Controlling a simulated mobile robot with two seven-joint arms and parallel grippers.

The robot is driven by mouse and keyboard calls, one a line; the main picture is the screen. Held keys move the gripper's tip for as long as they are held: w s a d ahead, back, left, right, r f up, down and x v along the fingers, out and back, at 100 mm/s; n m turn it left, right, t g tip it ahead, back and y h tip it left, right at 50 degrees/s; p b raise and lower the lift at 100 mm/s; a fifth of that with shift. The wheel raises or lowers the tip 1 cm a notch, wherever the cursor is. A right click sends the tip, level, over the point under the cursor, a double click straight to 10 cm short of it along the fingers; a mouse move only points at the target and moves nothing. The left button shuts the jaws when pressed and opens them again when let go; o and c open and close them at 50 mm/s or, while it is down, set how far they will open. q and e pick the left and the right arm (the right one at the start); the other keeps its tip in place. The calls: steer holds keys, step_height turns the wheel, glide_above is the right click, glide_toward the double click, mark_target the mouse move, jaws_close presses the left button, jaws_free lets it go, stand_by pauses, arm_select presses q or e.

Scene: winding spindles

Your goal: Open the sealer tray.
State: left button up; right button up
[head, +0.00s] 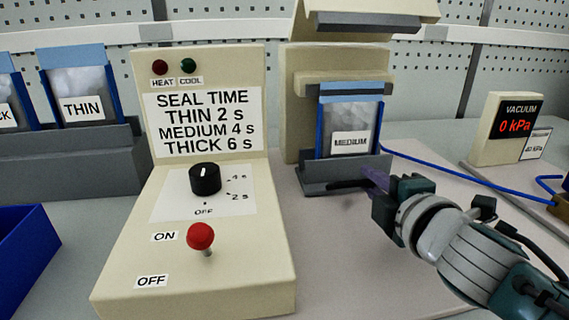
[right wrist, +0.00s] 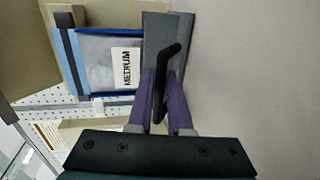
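The sealer tray (head: 318,187) is a dark grey piece at the front foot of the beige sealer (head: 296,120). A blue-edged pouch labelled MEDIUM (head: 349,118) stands upright against it. A black bar handle (head: 345,185) sticks out of the tray's front. In the right wrist view, the tray (right wrist: 160,30) and its handle (right wrist: 177,62) show close up. My right gripper (head: 377,180) is at the handle, with its purple fingers (right wrist: 162,90) on either side of it and little gap visible. My left gripper is not in view.
A control box (head: 195,240) with a dial (head: 205,179) and red switch (head: 200,236) stands left of the sealer. A THIN pouch (head: 84,106) stands in a grey rack. A vacuum gauge (head: 505,128) and blue hose (head: 440,175) are at right. The mat before the tray is clear.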

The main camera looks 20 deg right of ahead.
jaws_close()
stand_by(0.8)
stand_by(0.4)
